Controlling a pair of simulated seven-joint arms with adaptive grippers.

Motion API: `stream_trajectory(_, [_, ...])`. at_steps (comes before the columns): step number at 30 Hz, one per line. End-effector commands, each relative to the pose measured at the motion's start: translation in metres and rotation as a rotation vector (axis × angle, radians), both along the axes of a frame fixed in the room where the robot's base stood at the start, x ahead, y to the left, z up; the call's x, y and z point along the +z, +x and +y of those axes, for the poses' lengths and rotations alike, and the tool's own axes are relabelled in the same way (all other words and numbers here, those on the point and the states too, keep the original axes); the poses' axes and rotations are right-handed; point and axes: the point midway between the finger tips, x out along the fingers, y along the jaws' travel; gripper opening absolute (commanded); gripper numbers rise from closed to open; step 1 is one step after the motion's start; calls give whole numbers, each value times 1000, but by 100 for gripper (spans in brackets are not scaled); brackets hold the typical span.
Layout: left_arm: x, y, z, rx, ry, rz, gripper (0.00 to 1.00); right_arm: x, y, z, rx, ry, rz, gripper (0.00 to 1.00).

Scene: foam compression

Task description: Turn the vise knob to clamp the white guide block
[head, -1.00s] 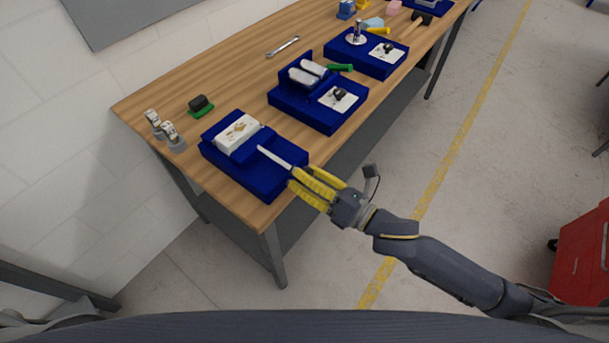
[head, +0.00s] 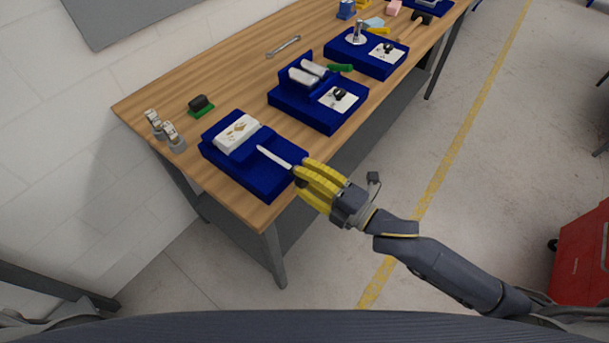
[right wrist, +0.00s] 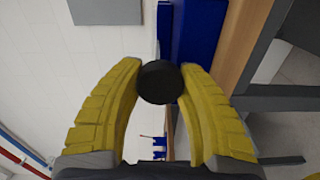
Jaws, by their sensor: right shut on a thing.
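The white guide block (head: 237,133) sits at the far left part of the blue vise (head: 262,180), near the table's front corner. A pale screw rod (head: 274,158) runs across the vise toward its right edge. My right gripper (head: 303,177) is shut on the black knob at that edge, its yellow fingers hiding most of the knob in the head view. In the right wrist view the black knob (right wrist: 160,82) sits between the two yellow fingertips (right wrist: 160,80). A gap between the guide block and the moving jaw cannot be judged. My left gripper is not in view.
Another blue fixture (head: 305,115) with grey blocks stands behind the vise on the wooden table. Metal pieces (head: 165,131) and a black block on a green base (head: 201,105) lie to the left. A wrench (head: 283,46) lies farther back.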

Motion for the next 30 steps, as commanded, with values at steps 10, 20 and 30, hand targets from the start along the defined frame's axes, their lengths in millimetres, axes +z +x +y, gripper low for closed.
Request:
stream_trajectory(10, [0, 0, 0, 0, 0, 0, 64, 0, 0, 0, 0, 202, 260, 8])
stream_trajectory(20, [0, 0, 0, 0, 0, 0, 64, 0, 0, 0, 0, 395, 507, 8])
stream_trajectory(30, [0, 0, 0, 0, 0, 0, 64, 0, 0, 0, 0, 594, 763, 8])
